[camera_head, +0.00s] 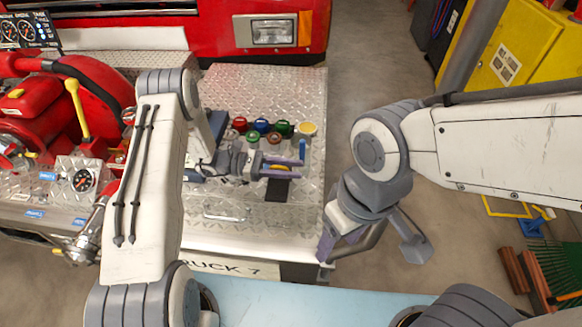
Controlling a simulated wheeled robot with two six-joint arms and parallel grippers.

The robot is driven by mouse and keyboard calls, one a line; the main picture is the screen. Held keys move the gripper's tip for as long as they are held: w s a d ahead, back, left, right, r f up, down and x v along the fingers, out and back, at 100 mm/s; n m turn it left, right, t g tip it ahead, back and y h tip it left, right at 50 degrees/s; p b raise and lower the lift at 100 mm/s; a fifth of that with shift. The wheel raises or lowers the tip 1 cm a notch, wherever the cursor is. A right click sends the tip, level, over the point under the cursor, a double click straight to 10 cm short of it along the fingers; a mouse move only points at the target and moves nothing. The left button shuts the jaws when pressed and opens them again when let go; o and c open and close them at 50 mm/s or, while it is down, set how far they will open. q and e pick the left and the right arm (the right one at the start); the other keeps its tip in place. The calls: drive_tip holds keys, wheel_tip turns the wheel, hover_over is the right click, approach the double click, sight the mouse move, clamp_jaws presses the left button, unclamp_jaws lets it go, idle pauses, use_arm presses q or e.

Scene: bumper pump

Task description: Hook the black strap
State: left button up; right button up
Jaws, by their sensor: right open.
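A short black strap (277,190) lies on the diamond-plate bumper deck, right of centre. My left gripper (284,167) is low over the deck just above the strap in the picture, its purple fingers pointing right. A small yellow piece shows by the fingers. I cannot tell whether they are shut on anything, and they hide what is behind the strap's upper end. My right gripper (341,245) is open and empty off the bumper's front right corner, apart from the strap.
Several coloured caps (262,126) line the deck behind my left gripper. A small blue upright piece (302,149) stands at the deck's right. A red pump (92,92) with a yellow lever and gauge fills the left. Open floor (372,75) lies right of the bumper.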

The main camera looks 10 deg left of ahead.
use_arm(q)
clamp_jaws()
idle(1.2)
